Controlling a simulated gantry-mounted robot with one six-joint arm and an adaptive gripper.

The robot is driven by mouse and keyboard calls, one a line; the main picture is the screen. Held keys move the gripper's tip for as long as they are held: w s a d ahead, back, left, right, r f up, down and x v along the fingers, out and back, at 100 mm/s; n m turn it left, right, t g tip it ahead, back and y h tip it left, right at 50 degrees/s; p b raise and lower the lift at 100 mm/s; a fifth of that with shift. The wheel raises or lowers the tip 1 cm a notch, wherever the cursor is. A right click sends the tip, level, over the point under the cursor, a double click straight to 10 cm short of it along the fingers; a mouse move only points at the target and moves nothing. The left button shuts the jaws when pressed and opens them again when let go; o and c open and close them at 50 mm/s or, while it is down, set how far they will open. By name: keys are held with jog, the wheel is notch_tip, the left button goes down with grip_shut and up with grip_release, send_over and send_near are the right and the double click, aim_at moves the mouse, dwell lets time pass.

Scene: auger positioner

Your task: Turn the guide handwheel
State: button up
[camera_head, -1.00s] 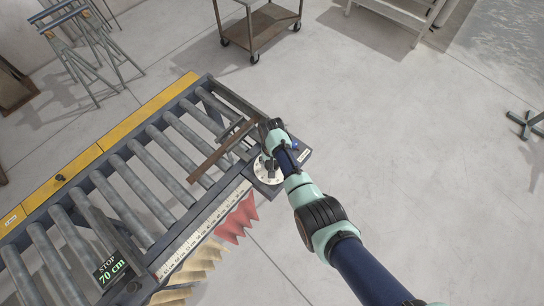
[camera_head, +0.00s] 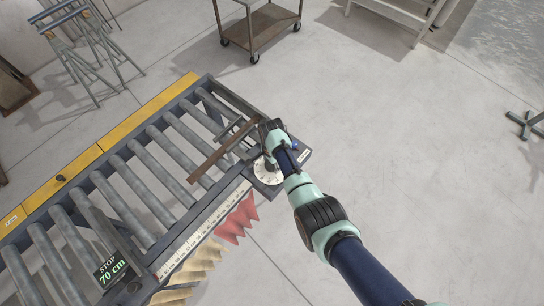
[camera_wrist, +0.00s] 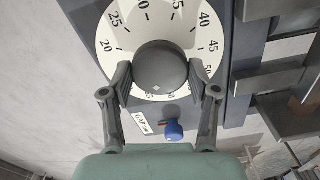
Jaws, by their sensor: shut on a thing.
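The guide handwheel is a dark round knob (camera_wrist: 160,68) over a white numbered dial (camera_wrist: 120,38) in the wrist view. The fingers of my gripper (camera_wrist: 160,82) are on both sides of the knob and shut on it. In the head view the dial (camera_head: 267,172) sits on a dark plate at the conveyor's right corner. My gripper (camera_head: 271,158) reaches it from the right, and my arm hides most of the knob there. A small blue knob (camera_wrist: 174,131) stands below the dial, beside a white "GAP" label (camera_wrist: 141,124).
A roller conveyor (camera_head: 140,262) with a ruler scale (camera_head: 205,228) and a brown guide bar (camera_head: 222,151) lies to the left. A "STOP 70 cm" display (camera_head: 111,269) is at lower left. Red jagged flaps (camera_head: 238,220) hang near the dial.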

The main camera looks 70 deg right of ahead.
jog(key=m, duration=0.6)
jog(key=shift+m, duration=0.4)
dwell(0.3)
jog(key=o, duration=1.2)
notch_tip(320, 180, up, 12)
jog(key=shift+r, duration=0.1)
